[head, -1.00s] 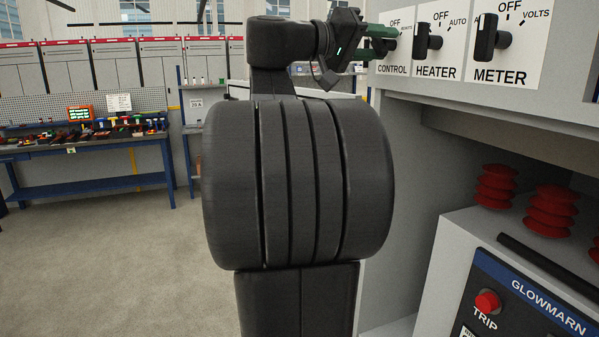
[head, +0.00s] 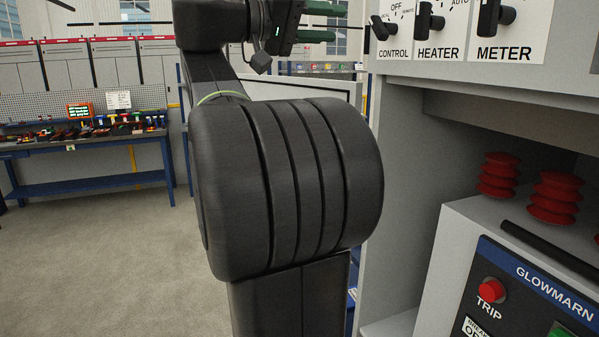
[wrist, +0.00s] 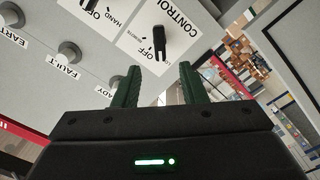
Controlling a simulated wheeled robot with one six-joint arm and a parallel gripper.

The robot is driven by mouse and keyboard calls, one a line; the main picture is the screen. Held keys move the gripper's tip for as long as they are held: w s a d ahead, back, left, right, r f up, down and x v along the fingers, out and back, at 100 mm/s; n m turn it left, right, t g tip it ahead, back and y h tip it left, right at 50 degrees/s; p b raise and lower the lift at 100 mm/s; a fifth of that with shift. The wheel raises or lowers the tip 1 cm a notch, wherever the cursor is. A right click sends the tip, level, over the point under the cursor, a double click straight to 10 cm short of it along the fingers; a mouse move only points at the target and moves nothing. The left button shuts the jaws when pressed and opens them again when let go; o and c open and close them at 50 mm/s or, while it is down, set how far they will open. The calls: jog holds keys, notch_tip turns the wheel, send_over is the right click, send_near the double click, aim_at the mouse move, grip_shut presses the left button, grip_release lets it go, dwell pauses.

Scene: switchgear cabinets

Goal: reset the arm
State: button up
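My gripper (head: 318,22) is at the top of the head view, left of the cabinet's switch panel. Its two green fingers are apart with nothing between them, which also shows in the wrist view (wrist: 159,72). The black CONTROL switch (head: 380,28) is on the white-labelled panel, apart from the fingertips. In the wrist view the CONTROL switch (wrist: 160,42) lies ahead of the gap between the fingers. My arm is bent and fills the middle of the head view.
HEATER (head: 429,21) and METER (head: 494,16) switches sit right of CONTROL. Below are an open compartment with red ribbed insulators (head: 555,197) and a breaker front with a red TRIP button (head: 491,290). A blue workbench (head: 90,165) stands far left; the floor between is clear.

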aim_at(374, 26)
jog(key=p+x, duration=0.3)
jog(key=x, duration=0.8)
jog(key=shift+d+r, duration=0.1)
jog(key=shift+m, duration=0.4)
jog(key=shift+s+m+b, duration=0.1)
jog(key=shift+m+b, duration=0.2)
jog(key=shift+m, duration=0.6)
jog(key=m, duration=0.6)
jog(key=shift+m, duration=0.3)
jog(key=b+v, duration=0.2)
jog(key=v, duration=0.5)
jog(key=shift+a, duration=0.35)
jog(key=shift+s, duration=0.1)
